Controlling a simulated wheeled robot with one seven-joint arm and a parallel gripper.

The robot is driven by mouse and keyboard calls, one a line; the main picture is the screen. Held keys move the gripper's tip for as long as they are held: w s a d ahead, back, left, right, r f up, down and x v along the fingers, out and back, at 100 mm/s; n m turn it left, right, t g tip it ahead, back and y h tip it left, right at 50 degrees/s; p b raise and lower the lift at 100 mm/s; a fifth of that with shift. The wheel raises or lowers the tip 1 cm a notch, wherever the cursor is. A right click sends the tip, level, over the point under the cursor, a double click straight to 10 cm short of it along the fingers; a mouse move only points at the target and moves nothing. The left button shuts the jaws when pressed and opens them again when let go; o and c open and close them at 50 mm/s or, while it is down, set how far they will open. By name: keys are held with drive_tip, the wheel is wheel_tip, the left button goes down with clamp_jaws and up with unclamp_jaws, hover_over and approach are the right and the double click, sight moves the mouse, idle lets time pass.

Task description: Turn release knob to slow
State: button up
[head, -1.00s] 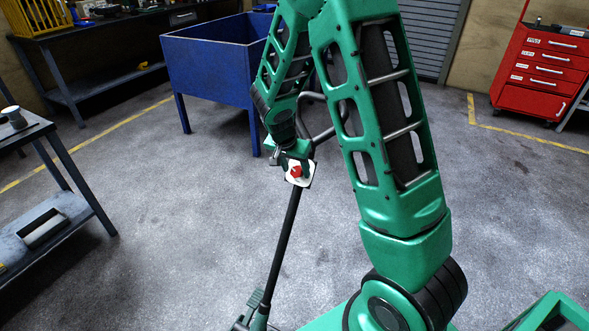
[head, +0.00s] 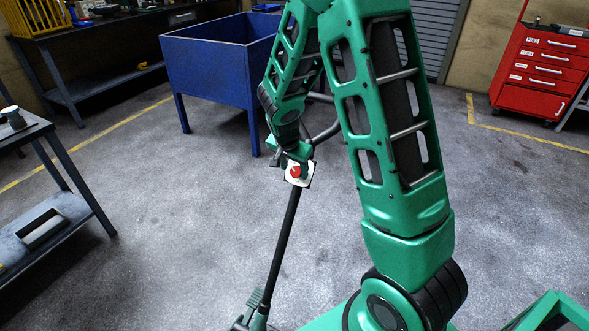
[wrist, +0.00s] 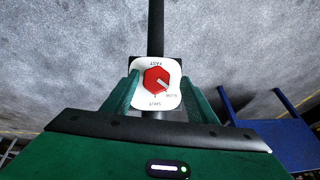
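The red release knob (wrist: 156,80) sits on a white plate (wrist: 141,96) marked FAST, SLOW and SHUT. Its white pointer line is turned to the lower right, toward the SLOW mark. In the head view the red knob (head: 296,172) shows on its plate at the top of the black jack handle (head: 281,250). My gripper (wrist: 161,82) is open, with one green finger on each side of the plate and visible gaps to the knob. In the head view my gripper (head: 292,156) is just above and behind the knob, and its fingertips are hard to make out.
A blue bin on legs (head: 205,75) stands behind the handle. A workbench (head: 60,150) is at the left, and a red tool cabinet (head: 540,75) is at the back right. The floor around the handle is clear.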

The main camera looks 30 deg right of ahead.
drive_tip(key=shift+s+d, duration=0.1)
drive_tip(key=v, duration=1)
drive_tip(key=shift+r, duration=0.35)
drive_tip(key=s+d+r+n+g+y, duration=0.1)
drive_tip(key=s+d+r, duration=0.2)
drive_tip(key=s, duration=0.5)
drive_tip(key=s+d+r+n+g, duration=0.1)
drive_tip(key=s+d+r, duration=0.25)
drive_tip(key=s, duration=0.45)
drive_tip(key=s+a+n+g+y, duration=0.1)
drive_tip(key=s+n+y, duration=0.1)
drive_tip(key=s, duration=1.5)
drive_tip(key=shift+r+n+y, duration=0.2)
drive_tip(key=shift+n+y, duration=0.1)
drive_tip(key=shift+n, duration=0.6)
